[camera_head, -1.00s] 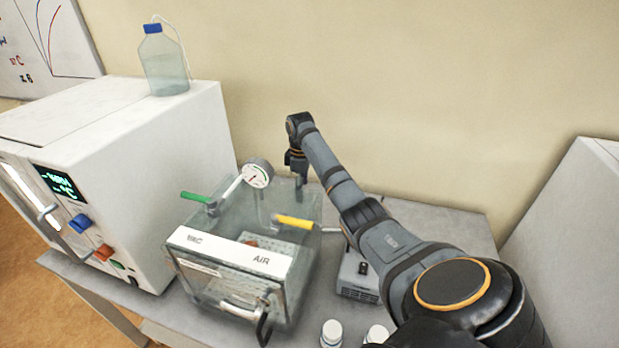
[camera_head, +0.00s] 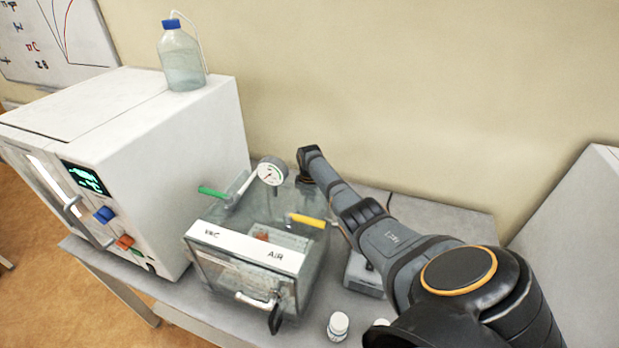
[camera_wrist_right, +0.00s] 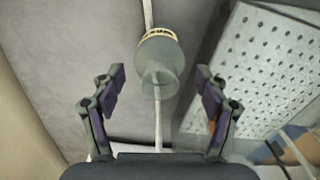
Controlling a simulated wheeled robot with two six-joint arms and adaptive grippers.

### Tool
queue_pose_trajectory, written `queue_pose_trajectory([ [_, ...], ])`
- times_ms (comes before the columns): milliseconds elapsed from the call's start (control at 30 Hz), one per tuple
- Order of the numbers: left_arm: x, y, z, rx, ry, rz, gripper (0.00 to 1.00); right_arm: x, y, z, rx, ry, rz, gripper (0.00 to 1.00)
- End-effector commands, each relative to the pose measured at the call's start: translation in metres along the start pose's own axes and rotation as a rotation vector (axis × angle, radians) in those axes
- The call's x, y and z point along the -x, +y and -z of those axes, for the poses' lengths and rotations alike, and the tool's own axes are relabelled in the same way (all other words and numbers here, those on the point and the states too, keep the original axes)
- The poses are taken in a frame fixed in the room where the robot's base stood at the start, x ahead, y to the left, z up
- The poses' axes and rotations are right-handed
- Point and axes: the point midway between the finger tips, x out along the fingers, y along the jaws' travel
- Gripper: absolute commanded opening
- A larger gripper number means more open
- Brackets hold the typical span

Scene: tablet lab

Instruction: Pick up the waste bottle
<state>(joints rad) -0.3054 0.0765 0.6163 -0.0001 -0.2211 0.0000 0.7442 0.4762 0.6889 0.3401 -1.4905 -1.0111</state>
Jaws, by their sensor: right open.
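A clear bottle with a blue cap (camera_head: 182,60) stands on the white oven. My left gripper is in no view.
The clear vacuum chamber (camera_head: 247,246) with green and yellow handles and a gauge (camera_head: 271,171) stands close to my right wrist. A perforated shelf (camera_wrist_right: 262,65) shows beside the fingers. The white oven (camera_head: 190,150) is left. A small white-capped jar (camera_head: 338,326) is at the front.

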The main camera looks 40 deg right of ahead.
Motion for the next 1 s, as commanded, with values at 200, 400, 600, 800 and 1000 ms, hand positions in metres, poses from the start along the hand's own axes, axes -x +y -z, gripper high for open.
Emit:
queue_pose_trajectory([
  [200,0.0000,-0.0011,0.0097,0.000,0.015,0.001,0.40,-0.0026,0.0003,0.0003,0.001,0.001,-0.001,0.74],
  [400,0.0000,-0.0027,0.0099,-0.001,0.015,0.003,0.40,-0.0024,0.0003,0.0003,0.000,0.001,-0.001,0.51],
  [600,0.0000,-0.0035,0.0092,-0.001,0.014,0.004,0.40,-0.0023,0.0003,0.0002,0.000,0.001,-0.001,0.24],
  [800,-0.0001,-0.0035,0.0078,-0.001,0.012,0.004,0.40,-0.0023,0.0003,0.0002,0.000,0.000,-0.001,0.00],
  [1000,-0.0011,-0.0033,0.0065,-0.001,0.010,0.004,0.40,-0.0008,0.0007,0.0001,0.000,0.001,-0.002,0.00],
])
